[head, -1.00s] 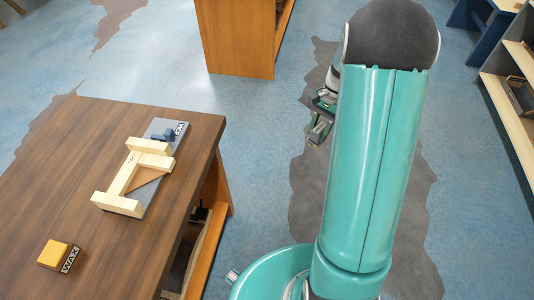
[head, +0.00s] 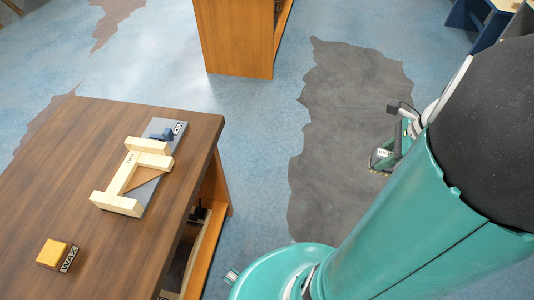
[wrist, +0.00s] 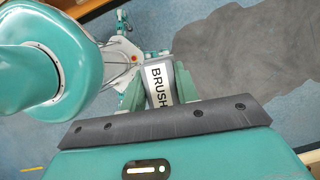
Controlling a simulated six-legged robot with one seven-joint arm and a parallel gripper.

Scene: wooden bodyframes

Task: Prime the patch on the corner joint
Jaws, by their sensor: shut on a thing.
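The corner joint (head: 125,176) is a pale wooden frame on a grey board on the table. A brown triangular patch (head: 143,178) shows in its inner corner. A small blue clamp-like piece (head: 162,134) sits at the board's far end. My gripper (head: 388,155) is over the floor to the right of the table, well apart from the joint and partly hidden by my arm. In the wrist view it is shut on a pale block labelled BRUSH (wrist: 159,84). The brush's bristles cannot be made out.
A yellow-topped block labelled WAX (head: 57,255) stands at the near left of the brown table (head: 60,170). An orange wooden cabinet (head: 235,40) stands at the back. A blue-framed bench (head: 475,22) is at the far right. The floor between is clear, with dark grey patches.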

